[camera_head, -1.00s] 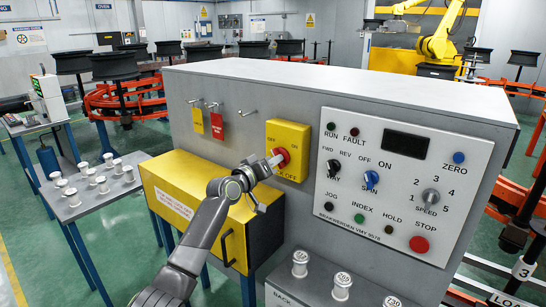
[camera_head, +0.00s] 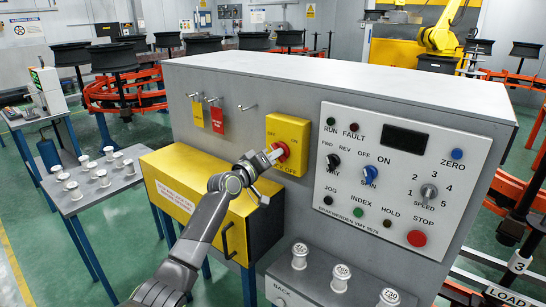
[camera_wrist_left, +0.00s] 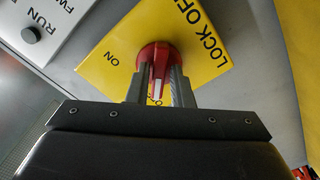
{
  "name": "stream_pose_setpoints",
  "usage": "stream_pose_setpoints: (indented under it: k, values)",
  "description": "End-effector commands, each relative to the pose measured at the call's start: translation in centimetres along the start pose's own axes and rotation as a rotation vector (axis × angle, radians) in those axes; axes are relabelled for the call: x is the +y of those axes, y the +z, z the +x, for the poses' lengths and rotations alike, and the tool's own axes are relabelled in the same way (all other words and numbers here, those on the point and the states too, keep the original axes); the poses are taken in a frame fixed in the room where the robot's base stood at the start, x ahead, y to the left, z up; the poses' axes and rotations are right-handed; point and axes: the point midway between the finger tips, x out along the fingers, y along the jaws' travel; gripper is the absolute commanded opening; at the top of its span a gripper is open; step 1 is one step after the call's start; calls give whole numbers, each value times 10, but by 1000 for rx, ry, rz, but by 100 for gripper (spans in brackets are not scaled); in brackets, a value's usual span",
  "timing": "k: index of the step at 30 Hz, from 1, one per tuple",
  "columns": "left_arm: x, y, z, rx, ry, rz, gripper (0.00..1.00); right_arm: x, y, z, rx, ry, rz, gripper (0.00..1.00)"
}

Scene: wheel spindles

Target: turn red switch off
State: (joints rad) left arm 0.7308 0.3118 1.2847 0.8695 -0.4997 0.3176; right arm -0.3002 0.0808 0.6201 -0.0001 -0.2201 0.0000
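The red switch (camera_head: 281,152) is a rotary knob on a yellow plate (camera_head: 299,134) marked OFF, ON and LOCK OFF, fixed to the grey cabinet front. My left gripper (camera_head: 273,156) is at the switch. In the left wrist view the red switch (camera_wrist_left: 155,53) has a raised handle with a white mark, and my left gripper's fingers (camera_wrist_left: 158,88) lie close along both sides of it. The white mark lies toward the picture's bottom, away from LOCK OFF. My right gripper is not in view.
A control panel (camera_head: 395,215) with knobs and buttons is right of the switch. A yellow box (camera_head: 180,160) juts out at lower left. Yellow and red tags (camera_head: 217,122) hang above it. A ledge with several spindles (camera_head: 341,277) is below. A side table (camera_head: 118,181) holds more.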

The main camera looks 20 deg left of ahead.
Motion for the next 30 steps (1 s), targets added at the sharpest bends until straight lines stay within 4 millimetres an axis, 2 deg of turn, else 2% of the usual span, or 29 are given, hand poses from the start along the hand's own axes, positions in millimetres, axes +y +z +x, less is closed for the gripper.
stream_pose_setpoints:
  k: [1, 3, 11, 16, 20, 30]
  values:
    - [0, 0, 0, 0, 0, 1, 27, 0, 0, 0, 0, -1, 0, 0]
    - [0, 0, 0, 0, 0, 1, 35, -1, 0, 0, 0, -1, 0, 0]
    - [1, -1, 0, 2, 1, 4, 35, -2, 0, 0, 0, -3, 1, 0]
    - [0, -1, -8, 2, 0, 6, 35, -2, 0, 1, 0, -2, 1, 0]
    - [-1, 0, -23, 2, 1, 6, 35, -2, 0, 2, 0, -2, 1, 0]
    - [-2, 0, -77, 2, 0, 7, 35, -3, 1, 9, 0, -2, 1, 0]
